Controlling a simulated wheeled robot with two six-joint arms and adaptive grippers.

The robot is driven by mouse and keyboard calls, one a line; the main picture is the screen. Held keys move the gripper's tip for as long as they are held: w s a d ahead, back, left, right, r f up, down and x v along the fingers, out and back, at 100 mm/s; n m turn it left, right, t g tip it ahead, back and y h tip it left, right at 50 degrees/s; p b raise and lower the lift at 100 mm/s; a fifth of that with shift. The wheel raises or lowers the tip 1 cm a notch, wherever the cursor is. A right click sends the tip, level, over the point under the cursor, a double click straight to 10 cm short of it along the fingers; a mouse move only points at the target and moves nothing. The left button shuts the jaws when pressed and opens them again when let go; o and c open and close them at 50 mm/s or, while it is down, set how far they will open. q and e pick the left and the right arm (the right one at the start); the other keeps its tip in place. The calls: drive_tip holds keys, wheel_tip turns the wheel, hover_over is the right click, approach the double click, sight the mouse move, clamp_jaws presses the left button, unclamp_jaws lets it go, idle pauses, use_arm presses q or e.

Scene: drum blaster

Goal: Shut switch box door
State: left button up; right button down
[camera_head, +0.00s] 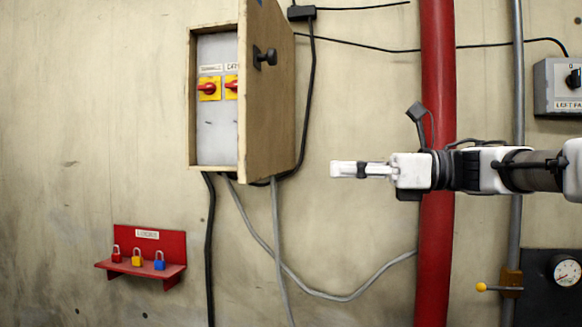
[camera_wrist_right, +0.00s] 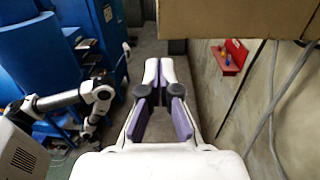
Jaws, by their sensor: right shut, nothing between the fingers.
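The wooden switch box (camera_head: 191,100) is on the concrete wall, left of centre in the head view. Its door (camera_head: 272,110) stands open, swung out from the right side, with a black knob (camera_head: 265,57) on its face. Two red and yellow switches (camera_head: 209,88) show inside. My right gripper (camera_head: 335,170) points left, to the right of the door and apart from it, at about the height of its lower edge. Its fingers are shut and empty. In the right wrist view the closed fingertips (camera_wrist_right: 158,64) lie below the box's wooden underside (camera_wrist_right: 240,20). My left gripper is not in the head view.
A red shelf (camera_head: 150,250) with small padlocks is on the wall at lower left. A red pipe (camera_head: 436,230) runs vertically behind my right arm. Cables (camera_head: 300,285) hang below the box. A grey switch panel (camera_head: 550,85) is at the right.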

drive_tip(key=w+a+p, duration=0.1)
drive_tip(key=w+a, duration=0.1)
drive_tip(key=a, duration=0.1)
drive_tip(key=p, duration=0.3)
approach(248, 170)
drive_tip(key=a, duration=0.2)
drive_tip(key=p+x, duration=0.1)
drive_tip(key=x, duration=0.1)
drive_tip(key=p+x, duration=0.1)
drive_tip(key=x, duration=0.1)
drive_tip(key=shift+w+a+r, duration=0.1)
drive_tip(key=shift+w+a, duration=0.05)
drive_tip(key=shift+w, duration=0.25)
drive_tip(key=shift+w+a+p, duration=0.15)
drive_tip(key=shift+a+p, duration=0.15)
drive_tip(key=shift+s+a, duration=0.1)
drive_tip(key=shift+s, duration=0.2)
drive_tip(key=shift+w, duration=0.15)
